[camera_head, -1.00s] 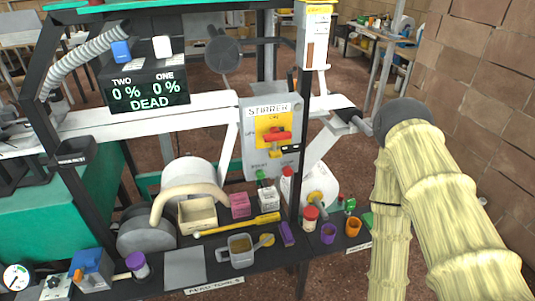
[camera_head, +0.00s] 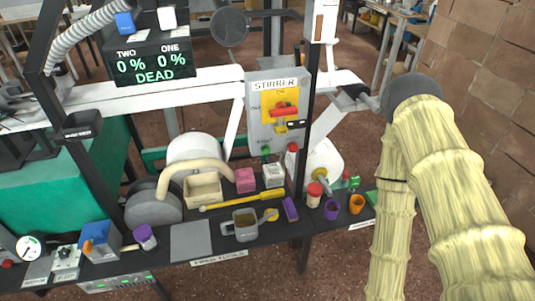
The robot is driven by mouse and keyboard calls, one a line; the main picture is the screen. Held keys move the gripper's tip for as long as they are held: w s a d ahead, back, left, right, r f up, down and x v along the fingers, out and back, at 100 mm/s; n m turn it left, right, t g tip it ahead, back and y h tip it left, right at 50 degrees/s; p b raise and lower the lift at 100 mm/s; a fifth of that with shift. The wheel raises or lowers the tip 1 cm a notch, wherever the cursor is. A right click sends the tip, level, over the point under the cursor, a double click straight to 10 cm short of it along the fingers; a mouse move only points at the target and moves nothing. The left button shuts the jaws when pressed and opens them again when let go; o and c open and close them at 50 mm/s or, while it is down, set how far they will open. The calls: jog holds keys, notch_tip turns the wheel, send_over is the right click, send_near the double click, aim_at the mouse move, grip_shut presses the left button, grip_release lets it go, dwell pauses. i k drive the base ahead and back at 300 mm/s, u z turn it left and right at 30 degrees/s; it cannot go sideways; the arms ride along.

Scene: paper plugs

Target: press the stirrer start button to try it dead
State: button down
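The grey stirrer panel (camera_head: 258,135) stands upright at the centre, labelled STIRRER. A red handle (camera_head: 284,109) sits on its yellow plate. A green button (camera_head: 265,151) is at its lower edge, and a red button (camera_head: 292,147) is to the right of it. The dark display (camera_head: 150,66) at upper left reads TWO 0 %, ONE 0 % and DEAD. My arm comes in from the right in a pale sleeve. My gripper (camera_head: 353,95) shows as a small dark shape right of the panel, apart from the buttons. Its fingers are too unclear to tell open or shut.
A dark upright post (camera_head: 309,80) stands between the panel and my gripper. A brick wall (camera_head: 480,90) closes the right side.

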aim_at(265, 149)
jog(key=z, duration=3.35)
jog(key=k, duration=1.75)
jog(key=u, duration=2.15)
